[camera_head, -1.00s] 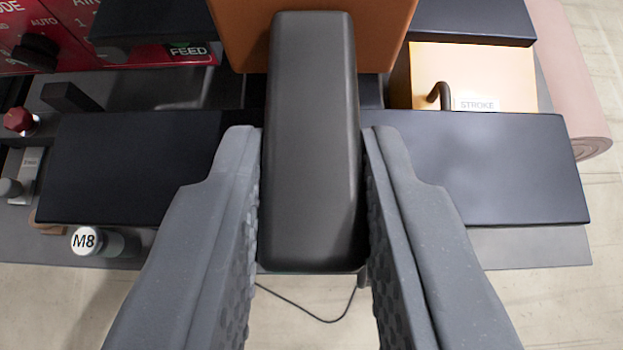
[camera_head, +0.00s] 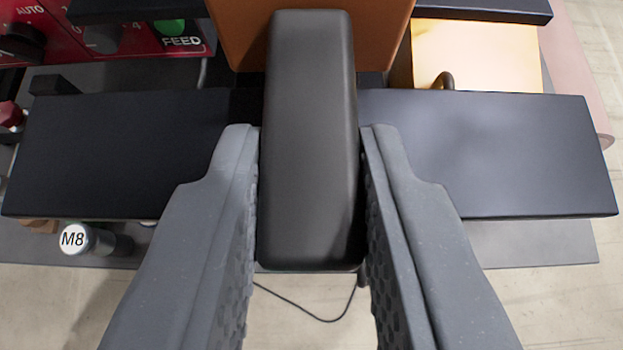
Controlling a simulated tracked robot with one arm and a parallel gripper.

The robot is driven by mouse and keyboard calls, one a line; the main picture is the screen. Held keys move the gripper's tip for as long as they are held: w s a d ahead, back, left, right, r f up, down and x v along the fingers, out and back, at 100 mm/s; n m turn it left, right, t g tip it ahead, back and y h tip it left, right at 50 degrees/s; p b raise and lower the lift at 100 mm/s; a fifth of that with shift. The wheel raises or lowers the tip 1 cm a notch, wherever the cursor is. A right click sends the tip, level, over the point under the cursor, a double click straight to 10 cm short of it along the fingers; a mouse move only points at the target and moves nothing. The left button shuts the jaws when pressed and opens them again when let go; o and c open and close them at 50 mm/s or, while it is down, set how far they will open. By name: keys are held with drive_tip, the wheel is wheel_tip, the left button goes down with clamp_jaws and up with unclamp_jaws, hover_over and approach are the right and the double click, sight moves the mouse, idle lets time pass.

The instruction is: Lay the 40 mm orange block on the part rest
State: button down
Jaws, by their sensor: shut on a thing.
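My gripper (camera_head: 310,130) is shut on a long dark grey grip piece (camera_head: 308,140). An orange-brown block (camera_head: 385,40) shows at the far end of this piece, beyond the fingertips. The block appears joined to the grip piece and carried with it. Its top is cut off by the frame edge, and the grip piece covers its middle. A wide dark flat slab (camera_head: 490,150) runs across the view below the held piece. No label marks the part rest, and I cannot tell which surface it is.
A red control panel (camera_head: 130,40) with knobs and a green FEED button is at upper left. A light orange box (camera_head: 480,60) with a dark hook is at upper right. A bottle marked M8 (camera_head: 75,239) stands at lower left. Another dark slab (camera_head: 480,8) crosses the top.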

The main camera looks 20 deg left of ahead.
drive_tip(key=shift+f, duration=0.1)
drive_tip(key=c, duration=1.2)
unclamp_jaws()
drive_tip(key=shift+o, duration=0.2)
drive_tip(key=shift+s, duration=0.1)
